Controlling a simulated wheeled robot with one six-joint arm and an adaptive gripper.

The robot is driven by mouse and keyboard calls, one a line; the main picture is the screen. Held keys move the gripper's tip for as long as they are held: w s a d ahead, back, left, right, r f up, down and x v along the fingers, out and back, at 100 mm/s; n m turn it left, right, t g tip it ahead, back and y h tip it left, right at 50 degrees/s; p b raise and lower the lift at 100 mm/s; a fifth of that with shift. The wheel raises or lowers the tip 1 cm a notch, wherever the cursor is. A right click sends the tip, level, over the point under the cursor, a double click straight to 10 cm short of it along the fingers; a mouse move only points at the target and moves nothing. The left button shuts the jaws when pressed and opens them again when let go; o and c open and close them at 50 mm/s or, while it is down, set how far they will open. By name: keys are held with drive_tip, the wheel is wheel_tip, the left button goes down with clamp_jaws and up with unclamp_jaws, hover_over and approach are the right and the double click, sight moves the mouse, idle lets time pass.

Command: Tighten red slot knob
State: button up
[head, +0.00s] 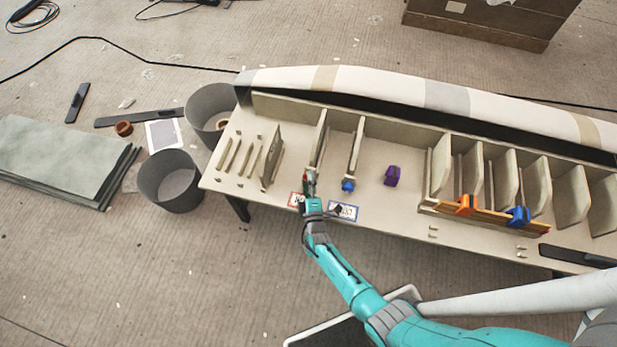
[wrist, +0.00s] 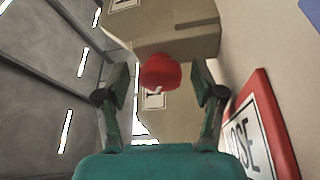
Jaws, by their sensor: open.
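The red knob (wrist: 160,72) shows in the wrist view as a round red shape at the edge of a tan panel (wrist: 180,32). My gripper (wrist: 162,85) is open, with one finger on each side of the knob. No contact between fingers and knob is clear. In the head view my gripper (head: 310,180) is at the front end of an upright divider (head: 318,138) and mostly hides the red knob.
A blue knob (head: 348,186) sits close to the right on the neighbouring divider. A purple block (head: 391,176) lies farther right on the bench (head: 375,212). Orange (head: 466,205) and blue (head: 518,216) clamps hold a strip. Grey bins (head: 170,182) stand left.

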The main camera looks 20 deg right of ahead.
drive_tip(key=shift+o, duration=0.5)
wheel_tip(320, 180, up, 10)
drive_tip(key=shift+a+r, duration=0.1)
drive_tip(key=shift+r, duration=0.2)
drive_tip(key=shift+c, duration=0.5)
drive_tip(key=shift+d+f, duration=0.2)
